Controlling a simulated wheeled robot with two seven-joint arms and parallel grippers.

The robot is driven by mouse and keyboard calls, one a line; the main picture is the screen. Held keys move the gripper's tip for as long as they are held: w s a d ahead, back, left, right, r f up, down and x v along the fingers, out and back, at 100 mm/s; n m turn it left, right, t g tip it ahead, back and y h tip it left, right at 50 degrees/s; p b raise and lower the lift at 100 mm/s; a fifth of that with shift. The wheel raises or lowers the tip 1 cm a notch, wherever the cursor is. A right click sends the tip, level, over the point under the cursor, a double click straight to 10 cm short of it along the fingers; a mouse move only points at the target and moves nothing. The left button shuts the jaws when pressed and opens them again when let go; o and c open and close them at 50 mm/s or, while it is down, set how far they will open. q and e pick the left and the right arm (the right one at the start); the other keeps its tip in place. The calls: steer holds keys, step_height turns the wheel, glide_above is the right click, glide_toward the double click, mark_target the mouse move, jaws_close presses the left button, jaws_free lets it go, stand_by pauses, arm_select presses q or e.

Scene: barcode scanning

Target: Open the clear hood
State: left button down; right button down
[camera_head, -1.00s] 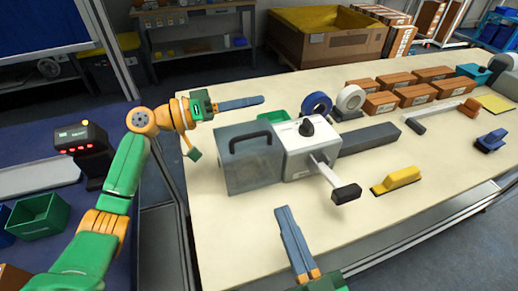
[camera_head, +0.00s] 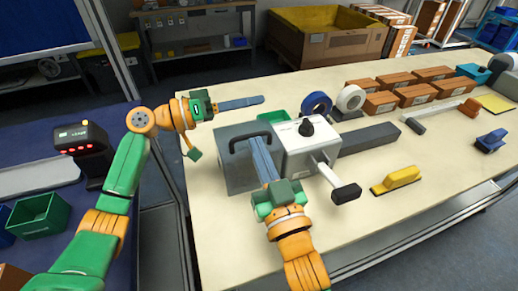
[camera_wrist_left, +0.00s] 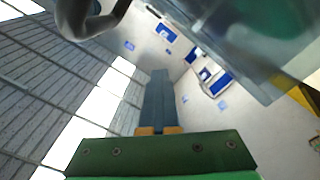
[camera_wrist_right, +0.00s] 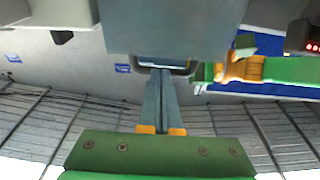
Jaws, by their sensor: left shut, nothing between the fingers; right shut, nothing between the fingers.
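The clear hood (camera_head: 234,172) is a grey, see-through box on the left side of a white machine (camera_head: 309,160). It looks closed. A black handle (camera_head: 240,136) stands on its top. My right gripper (camera_head: 254,138) is shut and empty, reaching over the hood with its fingertips at the handle; I cannot tell if they touch it. In the right wrist view its fingers (camera_wrist_right: 160,72) overlap the dark handle loop (camera_wrist_right: 183,70). My left gripper (camera_head: 262,99) is shut and empty, behind and above the hood. The left wrist view shows a dark handle-like bar (camera_wrist_left: 88,18).
A black-ended lever (camera_head: 346,193) sticks out at the machine's front right. Behind it are a green tray (camera_head: 272,116), a blue tape roll (camera_head: 317,105) and a white roll (camera_head: 351,98). A yellow tool (camera_head: 396,180) lies to the right. The table's front left is clear.

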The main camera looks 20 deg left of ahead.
arm_select(q)
steer(key=c, duration=0.9)
jaws_free()
arm_select(e)
steer(key=shift+w+a+r, duration=0.4)
steer(key=shift+w, duration=0.2)
